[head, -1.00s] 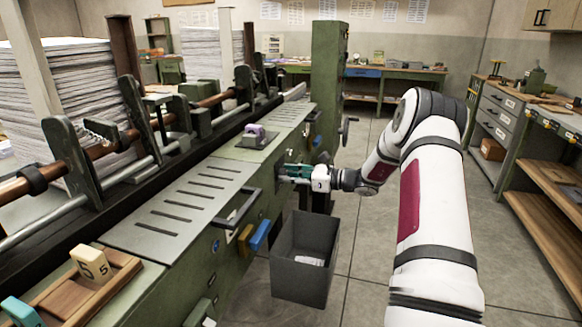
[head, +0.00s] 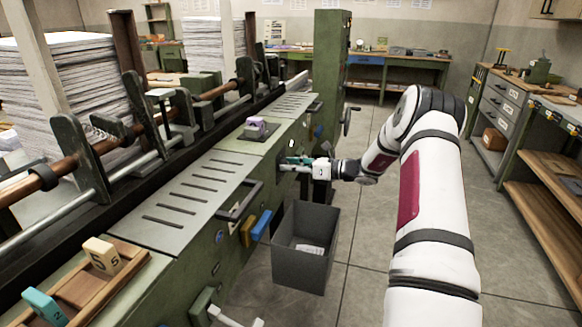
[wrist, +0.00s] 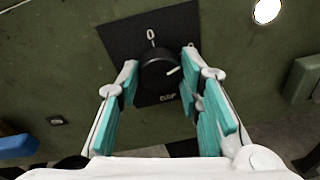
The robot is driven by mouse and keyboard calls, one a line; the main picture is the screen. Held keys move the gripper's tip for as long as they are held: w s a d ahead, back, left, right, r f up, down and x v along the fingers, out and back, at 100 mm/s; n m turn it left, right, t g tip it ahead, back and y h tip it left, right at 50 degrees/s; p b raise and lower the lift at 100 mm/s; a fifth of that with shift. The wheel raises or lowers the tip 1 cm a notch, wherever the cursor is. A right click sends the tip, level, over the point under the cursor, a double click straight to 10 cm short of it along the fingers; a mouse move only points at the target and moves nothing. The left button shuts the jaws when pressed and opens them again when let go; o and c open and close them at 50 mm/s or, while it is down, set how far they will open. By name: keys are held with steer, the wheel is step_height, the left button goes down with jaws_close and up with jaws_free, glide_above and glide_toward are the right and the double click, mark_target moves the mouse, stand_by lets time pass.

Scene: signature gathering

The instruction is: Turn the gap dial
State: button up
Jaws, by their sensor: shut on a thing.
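The gap dial (wrist: 158,72) is a round black knob on a dark square plate (wrist: 122,40) on the green machine side. A white "0" stands above the knob, and lettering below it is partly hard to read. The knob's white pointer line points right and slightly up, away from the "0". My gripper (wrist: 160,70) has its teal-padded fingers on both sides of the knob, shut on it. In the head view my gripper (head: 297,161) is at the machine's side, and the dial is hidden there.
A grey bin (head: 303,264) stands on the floor below my gripper.

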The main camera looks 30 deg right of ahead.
steer(key=o, duration=1.2)
steer(key=shift+s+d, duration=0.1)
steer(key=v, duration=1.1)
steer(key=shift+s+d, duration=0.2)
steer(key=shift+s, duration=0.1)
steer(key=shift+s, duration=0.1)
